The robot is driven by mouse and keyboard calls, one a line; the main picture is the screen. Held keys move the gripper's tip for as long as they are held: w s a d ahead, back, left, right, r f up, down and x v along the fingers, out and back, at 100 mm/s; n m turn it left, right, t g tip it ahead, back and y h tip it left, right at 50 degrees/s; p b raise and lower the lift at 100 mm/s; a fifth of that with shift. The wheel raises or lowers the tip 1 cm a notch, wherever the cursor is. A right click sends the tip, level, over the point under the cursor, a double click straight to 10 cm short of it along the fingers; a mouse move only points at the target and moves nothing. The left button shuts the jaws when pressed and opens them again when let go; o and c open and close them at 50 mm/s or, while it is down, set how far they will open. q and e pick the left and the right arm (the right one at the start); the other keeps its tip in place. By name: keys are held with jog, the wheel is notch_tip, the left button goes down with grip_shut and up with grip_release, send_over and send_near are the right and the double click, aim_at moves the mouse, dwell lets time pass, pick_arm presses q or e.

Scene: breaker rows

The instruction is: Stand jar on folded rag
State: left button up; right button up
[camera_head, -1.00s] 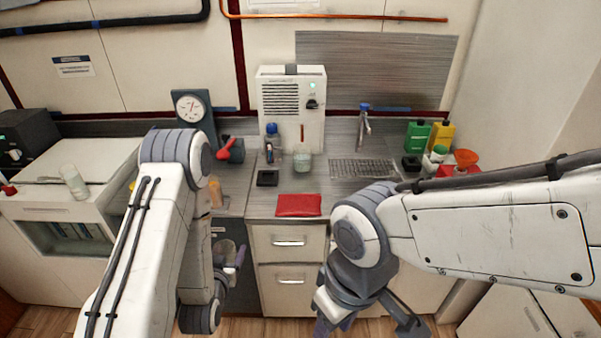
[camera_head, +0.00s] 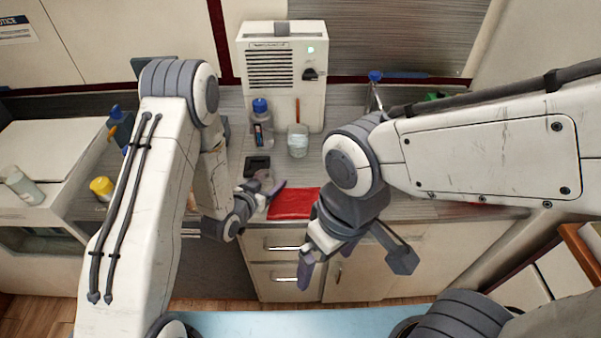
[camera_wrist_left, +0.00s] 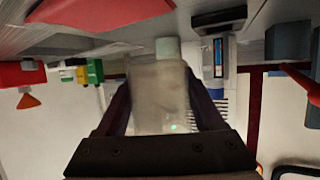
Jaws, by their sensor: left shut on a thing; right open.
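The folded red rag (camera_head: 293,205) lies flat on the counter near its front edge. My left gripper (camera_head: 263,187) is just left of the rag and is shut on a pale translucent jar. The jar (camera_wrist_left: 160,98) fills the middle of the left wrist view, between both fingers. In the head view the jar is small and partly hidden by the fingers, so I cannot tell its exact height over the counter. My right gripper (camera_head: 352,265) is open and empty, in front of the drawers, with its arm covering the counter's right part.
Behind the rag stand a glass beaker (camera_head: 298,141) with a red stick and a blue-capped bottle (camera_head: 262,124). A small black tray (camera_head: 257,165) lies behind my left gripper. A white machine (camera_head: 283,75) stands at the back. A yellow-capped container (camera_head: 102,189) is at the left.

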aim_at(301, 199)
pick_arm(q)
jog(key=w+d+m+g+h, duration=0.1)
jog(key=d+m+g+h, duration=0.2)
jog(key=d, duration=0.6)
jog(key=shift+w+r+m+h, duration=0.2)
jog(key=shift+w+m+h, duration=0.1)
jog(key=shift+m+h, duration=0.55)
jog(key=shift+s+a, duration=0.1)
notch_tip(301, 199, down, 6)
jog(key=b, duration=0.6)
jog(key=shift+f, duration=0.1)
jog(key=shift+f+b, duration=0.45)
jog(key=shift+f, duration=0.15)
jog(key=o, duration=1.5)
